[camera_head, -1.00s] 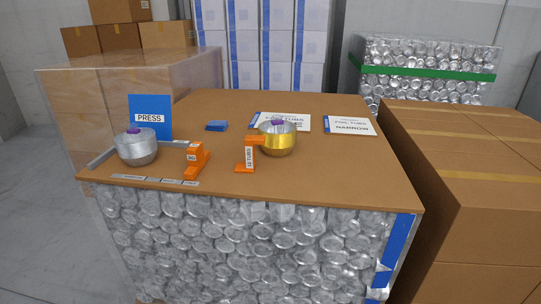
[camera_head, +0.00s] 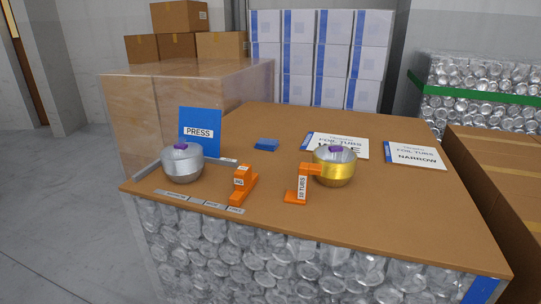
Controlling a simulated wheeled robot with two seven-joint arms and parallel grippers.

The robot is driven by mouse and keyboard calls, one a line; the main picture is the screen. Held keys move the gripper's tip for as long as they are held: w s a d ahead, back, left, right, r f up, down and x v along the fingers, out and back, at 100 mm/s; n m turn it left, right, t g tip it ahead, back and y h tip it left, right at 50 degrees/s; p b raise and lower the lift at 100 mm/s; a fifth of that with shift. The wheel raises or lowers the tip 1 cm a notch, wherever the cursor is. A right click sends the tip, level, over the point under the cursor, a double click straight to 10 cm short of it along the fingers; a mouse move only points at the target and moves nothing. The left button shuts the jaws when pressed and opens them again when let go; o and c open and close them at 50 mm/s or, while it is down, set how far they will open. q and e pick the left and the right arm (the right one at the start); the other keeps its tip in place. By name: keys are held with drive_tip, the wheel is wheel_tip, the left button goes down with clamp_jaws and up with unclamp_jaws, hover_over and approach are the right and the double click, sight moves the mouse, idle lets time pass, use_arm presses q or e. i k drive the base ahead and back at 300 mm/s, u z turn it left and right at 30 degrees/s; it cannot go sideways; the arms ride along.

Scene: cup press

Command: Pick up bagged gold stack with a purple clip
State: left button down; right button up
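The gold stack (camera_head: 334,172) stands on the brown tabletop, right of the middle. It has a gold lower body, a silvery bagged top and a purple clip (camera_head: 335,148) on top. An orange stand labelled "12 TUBS" (camera_head: 302,187) is close against its left side; I cannot tell whether they touch. A silver stack (camera_head: 182,165) with a purple clip (camera_head: 181,146) stands at the left of the table in front of the blue PRESS sign. Neither of my grippers is in view.
The blue PRESS sign (camera_head: 200,128), another orange stand (camera_head: 243,185) and a small blue block (camera_head: 265,144) stand on the tabletop (camera_head: 400,210). Two cards, WIDE (camera_head: 342,147) and NARROW (camera_head: 415,158), lie at the back right. Brown cartons (camera_head: 500,180) stand to the right.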

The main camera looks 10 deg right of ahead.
sight(339, 161)
drive_tip(key=u, duration=0.25)
drive_tip(key=i, duration=0.85)
drive_tip(key=z, duration=0.8)
drive_tip(key=i, duration=0.6)
drive_tip(key=z, duration=0.75)
